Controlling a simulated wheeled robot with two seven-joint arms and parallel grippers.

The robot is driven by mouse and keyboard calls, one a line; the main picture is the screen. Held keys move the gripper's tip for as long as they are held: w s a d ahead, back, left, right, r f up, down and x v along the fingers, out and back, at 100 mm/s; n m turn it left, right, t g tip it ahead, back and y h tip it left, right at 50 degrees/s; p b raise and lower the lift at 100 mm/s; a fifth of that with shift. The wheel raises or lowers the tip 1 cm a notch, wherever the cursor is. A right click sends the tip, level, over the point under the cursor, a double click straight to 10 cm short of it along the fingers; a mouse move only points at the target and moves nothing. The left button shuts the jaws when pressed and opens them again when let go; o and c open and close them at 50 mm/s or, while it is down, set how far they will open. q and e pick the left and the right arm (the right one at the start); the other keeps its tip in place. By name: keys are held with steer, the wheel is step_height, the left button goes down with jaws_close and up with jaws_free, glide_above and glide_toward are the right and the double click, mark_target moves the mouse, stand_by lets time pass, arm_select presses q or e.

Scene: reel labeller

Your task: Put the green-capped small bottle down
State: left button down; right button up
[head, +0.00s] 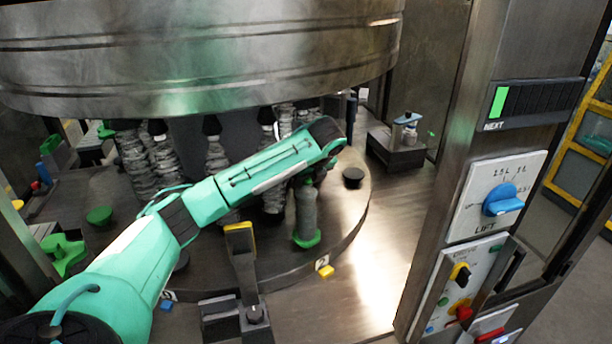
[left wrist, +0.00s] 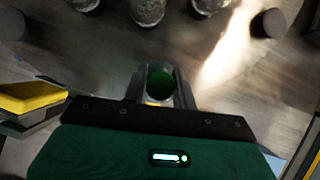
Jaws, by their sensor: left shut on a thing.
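My left gripper (head: 307,178) reaches over the round dark table from the left and is shut on a small grey bottle (head: 306,212). The bottle hangs or stands upright below the gripper, with a green disc-like piece (head: 306,240) at its foot, near the table's front edge. I cannot tell whether it bears its weight on the table. In the left wrist view the bottle's green cap (left wrist: 160,84) shows between the two fingers of the gripper (left wrist: 158,97). In the head view the cap is hidden by the gripper. My right gripper is not in view.
Several grey bottles (head: 217,160) stand behind my arm under a big metal drum (head: 200,55). A yellow-topped lever (head: 240,245) rises left of the held bottle. A control post (head: 480,180) stands right; bare metal floor lies between.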

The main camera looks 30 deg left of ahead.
arm_select(q)
steer(key=c, duration=1.1)
jaws_free()
steer(key=shift+d, duration=0.1)
steer(key=shift+r, duration=0.15)
steer(key=b+v, duration=0.3)
steer(key=v, duration=0.1)
steer(key=shift+s+d, duration=0.1)
steer(key=shift+d, duration=0.1)
steer(key=shift+s+d+r+p, duration=0.4)
steer(key=shift+d+r, duration=0.1)
steer(key=shift+d, duration=0.15)
steer(key=s+d, duration=0.1)
steer(key=d, duration=0.2)
steer(key=s+d, duration=0.2)
steer(key=d, duration=0.1)
steer(key=s+d, duration=0.2)
steer(key=d, duration=0.1)
steer(key=shift+d+f, duration=0.15)
steer(key=shift+f, duration=0.05)
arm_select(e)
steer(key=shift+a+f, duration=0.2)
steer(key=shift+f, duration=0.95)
